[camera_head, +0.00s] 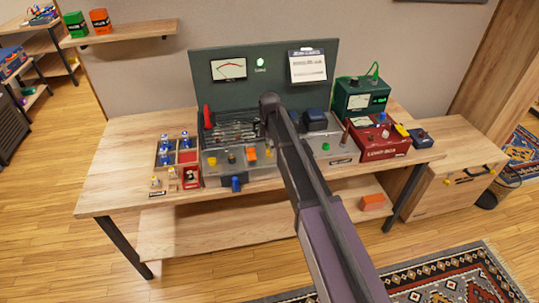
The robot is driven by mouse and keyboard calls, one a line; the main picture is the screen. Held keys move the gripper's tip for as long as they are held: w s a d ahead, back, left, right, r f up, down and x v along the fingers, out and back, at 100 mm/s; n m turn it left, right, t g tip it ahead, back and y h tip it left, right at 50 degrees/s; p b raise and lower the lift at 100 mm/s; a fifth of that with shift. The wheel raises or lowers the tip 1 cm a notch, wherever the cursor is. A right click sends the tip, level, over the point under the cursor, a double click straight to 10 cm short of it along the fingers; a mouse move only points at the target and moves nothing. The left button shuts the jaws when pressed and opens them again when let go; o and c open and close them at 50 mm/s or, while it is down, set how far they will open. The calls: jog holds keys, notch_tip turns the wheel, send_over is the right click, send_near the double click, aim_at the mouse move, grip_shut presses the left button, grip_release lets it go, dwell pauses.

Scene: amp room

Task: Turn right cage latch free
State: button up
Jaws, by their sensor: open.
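A grey amp chassis (225,163) stands on the wooden workbench, left of my arm, with a dark barred cage (230,133) on top. A yellow knob-like part (212,161) sits at the left of its front. An orange part (252,154) sits at the right of its front, close to my arm. I cannot tell which small part is the right cage latch; it may be hidden behind my arm. My arm reaches over the bench and covers the chassis's right side. My gripper does not show.
A parts tray (165,155) with blue-topped pieces stands left of the chassis. Right of my arm are a second grey unit (330,149), a red load box (385,145) and a green meter (360,100). A dark back panel (280,75) rises behind. The bench's left end is clear.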

jog(key=shift+f+b, duration=1.05)
jog(key=shift+f, duration=0.25)
grip_shut()
